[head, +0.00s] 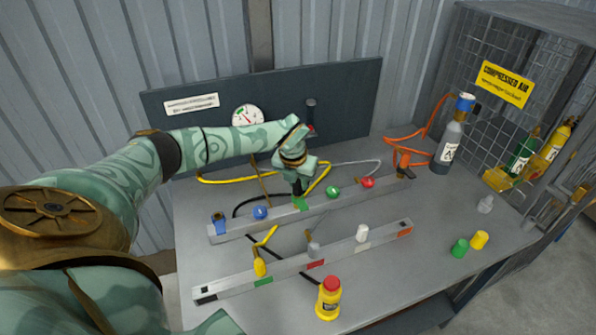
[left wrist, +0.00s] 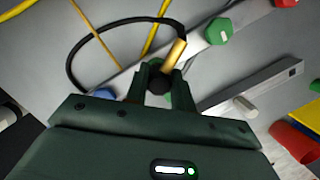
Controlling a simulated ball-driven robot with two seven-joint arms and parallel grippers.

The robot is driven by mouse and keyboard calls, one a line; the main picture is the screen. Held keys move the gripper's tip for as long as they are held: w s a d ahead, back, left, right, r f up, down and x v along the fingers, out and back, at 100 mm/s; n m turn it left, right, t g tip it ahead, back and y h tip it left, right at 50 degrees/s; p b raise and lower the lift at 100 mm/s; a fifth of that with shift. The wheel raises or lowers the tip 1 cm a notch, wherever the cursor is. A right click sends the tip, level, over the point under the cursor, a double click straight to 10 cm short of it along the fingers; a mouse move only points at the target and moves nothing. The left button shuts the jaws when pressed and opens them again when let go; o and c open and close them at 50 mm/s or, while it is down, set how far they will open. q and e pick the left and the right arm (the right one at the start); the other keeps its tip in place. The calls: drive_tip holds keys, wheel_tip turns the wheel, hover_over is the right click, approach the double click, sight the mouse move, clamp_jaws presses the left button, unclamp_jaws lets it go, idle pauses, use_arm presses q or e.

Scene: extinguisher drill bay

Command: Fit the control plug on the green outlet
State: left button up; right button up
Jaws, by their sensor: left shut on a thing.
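My left gripper (head: 298,188) is low over the back rail (head: 243,228), above a green patch (head: 301,204) between a blue knob and a green knob. It is shut on a black plug with a brass end. In the left wrist view the plug (left wrist: 158,82) sits between the fingers, with a black hose (left wrist: 72,58) looping away from it. The gripper hides most of the plug in the head view. I cannot tell whether it touches or sits in an outlet. Another green patch (head: 264,282) marks the front rail. My right gripper is not in view.
The back rail also carries a blue knob (head: 260,212), green knob (head: 333,192), red knob (head: 367,182) and orange plug (head: 404,164). A yellow plug (head: 260,267) is on the front rail (head: 230,286). Hoses cross the bench.

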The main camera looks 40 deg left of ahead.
use_arm(q)
drive_tip(key=shift+f, duration=0.1)
drive_tip(key=o, duration=1.1)
